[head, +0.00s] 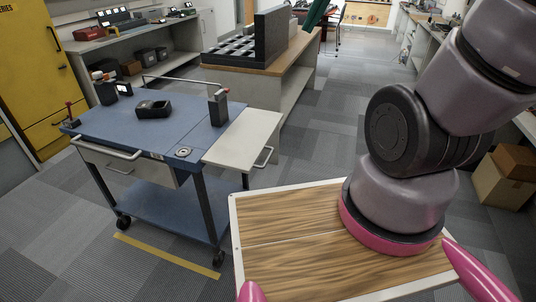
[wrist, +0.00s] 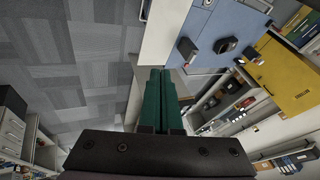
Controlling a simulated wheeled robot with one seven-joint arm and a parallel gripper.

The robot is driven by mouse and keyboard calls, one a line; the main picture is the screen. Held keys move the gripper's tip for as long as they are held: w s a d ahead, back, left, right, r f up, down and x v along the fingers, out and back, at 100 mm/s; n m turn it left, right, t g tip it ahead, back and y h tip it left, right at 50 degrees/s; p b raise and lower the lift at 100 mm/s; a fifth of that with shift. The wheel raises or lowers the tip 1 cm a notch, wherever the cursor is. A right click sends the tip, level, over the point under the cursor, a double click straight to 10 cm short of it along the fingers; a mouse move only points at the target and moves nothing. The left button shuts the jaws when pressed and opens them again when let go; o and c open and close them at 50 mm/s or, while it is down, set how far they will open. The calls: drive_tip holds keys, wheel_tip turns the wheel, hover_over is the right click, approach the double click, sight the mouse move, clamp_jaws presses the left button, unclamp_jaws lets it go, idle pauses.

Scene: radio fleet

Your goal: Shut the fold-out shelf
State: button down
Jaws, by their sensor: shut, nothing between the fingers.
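The fold-out shelf (head: 243,137) is a pale grey panel on the right side of a blue cart (head: 190,128). It stands out roughly level, with a bar handle (head: 264,157) at its outer edge. In the wrist view the shelf (wrist: 165,30) lies beyond my fingertips, beside the blue cart top (wrist: 217,22). My gripper (wrist: 160,70) has its two dark green fingers together and empty, apart from the shelf. In the head view, most of my gripper is out of frame; a green piece at the top edge may be its fingers.
A black holder (head: 153,109) and a dark upright device (head: 218,106) stand on the cart. A wooden bench (head: 283,72) is behind the shelf. A yellow cabinet (head: 35,75) is at left. Grey floor is clear right of the cart.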

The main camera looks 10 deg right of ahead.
drive_tip(key=w+a+f+g, duration=0.25)
drive_tip(key=w+f, duration=0.35)
drive_tip(key=f, duration=0.3)
drive_tip(key=m+g, duration=0.2)
hover_over(266, 162)
drive_tip(key=s+d, duration=0.2)
drive_tip(key=d, duration=0.1)
wheel_tip(266, 162, down, 22)
drive_tip(key=shift+h, duration=0.4)
drive_tip(key=f, duration=0.4)
drive_tip(key=w+a+f, duration=0.1)
drive_tip(key=f, duration=0.4)
drive_tip(key=a+f, duration=0.1)
drive_tip(key=f, duration=0.4)
drive_tip(key=shift+w+a, duration=0.25)
drive_tip(key=shift+w, duration=0.1)
drive_tip(key=shift+f, duration=0.1)
